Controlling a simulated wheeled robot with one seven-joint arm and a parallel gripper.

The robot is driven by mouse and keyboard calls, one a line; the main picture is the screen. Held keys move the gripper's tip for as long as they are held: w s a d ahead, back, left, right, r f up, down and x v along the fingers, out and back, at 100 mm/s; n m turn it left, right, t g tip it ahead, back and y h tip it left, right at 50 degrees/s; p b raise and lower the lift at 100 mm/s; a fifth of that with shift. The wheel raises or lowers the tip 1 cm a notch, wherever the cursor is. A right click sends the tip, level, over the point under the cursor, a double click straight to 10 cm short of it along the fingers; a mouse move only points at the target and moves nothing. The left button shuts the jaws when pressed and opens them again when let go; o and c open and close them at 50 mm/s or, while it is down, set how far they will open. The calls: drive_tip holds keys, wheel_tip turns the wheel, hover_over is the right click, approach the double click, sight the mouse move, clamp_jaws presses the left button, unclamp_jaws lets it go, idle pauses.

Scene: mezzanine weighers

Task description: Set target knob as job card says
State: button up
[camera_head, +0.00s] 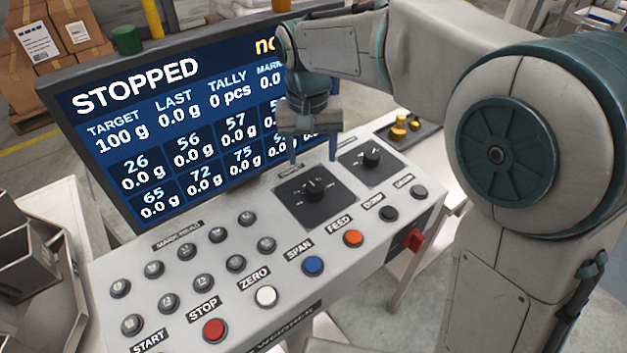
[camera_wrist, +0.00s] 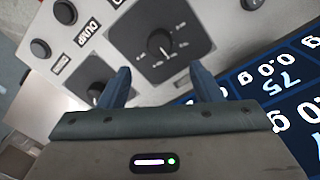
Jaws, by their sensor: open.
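The panel has two black knobs on dark dial plates. The larger knob (camera_head: 313,190) is left of the smaller knob (camera_head: 371,157); their labels are too small to read. My gripper (camera_head: 312,158) is open and empty, pointing down above the larger knob's plate. In the wrist view the larger knob (camera_wrist: 160,42) shows just beyond and between the fingertips (camera_wrist: 160,72), apart from them. The smaller knob (camera_wrist: 97,92) is beside the left finger. The screen (camera_head: 190,110) reads STOPPED, TARGET 100 g, LAST 0.0 g, TALLY 0 pcs. I see no readable job card.
A row of buttons lines the panel's front: red STOP (camera_head: 214,330), white ZERO (camera_head: 266,296), blue SPAN (camera_head: 313,266), orange FEED (camera_head: 354,238), then black ones. Grey buttons (camera_head: 203,283) fill the left. A red switch (camera_head: 414,239) is on the side. Brass weights (camera_head: 400,130) stand behind.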

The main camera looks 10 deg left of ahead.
sight(314, 186)
drive_tip(key=f, duration=0.9)
drive_tip(key=shift+d+f, duration=0.1)
drive_tip(key=shift+d, duration=0.1)
drive_tip(key=c, duration=1)
